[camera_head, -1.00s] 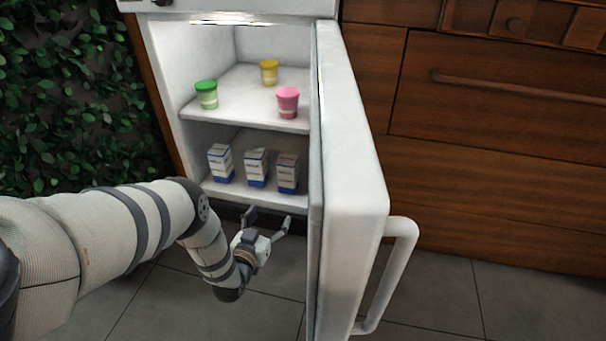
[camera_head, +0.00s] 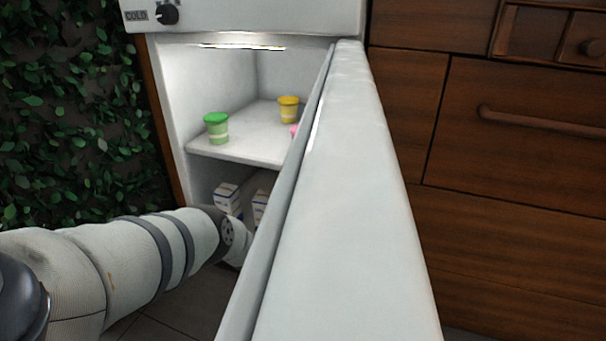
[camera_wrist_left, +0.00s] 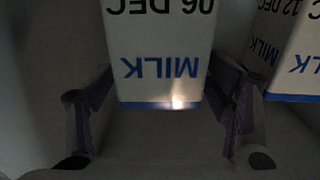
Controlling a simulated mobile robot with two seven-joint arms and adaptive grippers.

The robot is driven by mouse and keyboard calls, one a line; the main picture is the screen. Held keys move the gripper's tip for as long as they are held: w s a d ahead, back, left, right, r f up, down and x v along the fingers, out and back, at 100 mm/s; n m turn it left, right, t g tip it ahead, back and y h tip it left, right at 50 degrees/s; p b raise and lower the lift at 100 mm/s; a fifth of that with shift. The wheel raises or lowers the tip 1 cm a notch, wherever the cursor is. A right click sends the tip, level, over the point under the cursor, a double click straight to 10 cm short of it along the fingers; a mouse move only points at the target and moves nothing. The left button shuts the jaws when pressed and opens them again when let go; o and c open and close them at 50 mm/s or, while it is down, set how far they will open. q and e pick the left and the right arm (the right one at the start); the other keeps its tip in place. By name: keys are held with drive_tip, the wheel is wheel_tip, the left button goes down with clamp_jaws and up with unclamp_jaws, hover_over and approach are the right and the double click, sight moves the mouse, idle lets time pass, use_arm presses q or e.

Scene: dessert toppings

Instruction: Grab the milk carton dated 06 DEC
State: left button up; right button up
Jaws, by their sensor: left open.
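A white milk carton with a blue bottom stripe (camera_wrist_left: 160,50), dated 06 DEC, shows upside down in the left wrist view. My left gripper (camera_wrist_left: 163,85) is open, with one finger on each side of this carton. I cannot tell whether the fingers touch it. A second milk carton, dated 12 DEC (camera_wrist_left: 296,55), stands to the right in that view. In the head view two cartons show on the lower shelf, one at the left (camera_head: 227,197) and one partly behind the door (camera_head: 260,204). The dates are not readable there. The door hides my left gripper in that view.
The open fridge door (camera_head: 340,200) stands close in front and covers much of the lower shelf. Above, the upper shelf (camera_head: 240,147) holds a green cup (camera_head: 216,128), a yellow cup (camera_head: 288,109) and a mostly hidden pink cup (camera_head: 294,131). Wooden drawers (camera_head: 520,200) are at the right.

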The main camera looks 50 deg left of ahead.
use_arm(q)
drive_tip(key=shift+w+a, duration=0.15)
drive_tip(key=shift+w, duration=0.1)
drive_tip(key=shift+r, duration=0.1)
clamp_jaws()
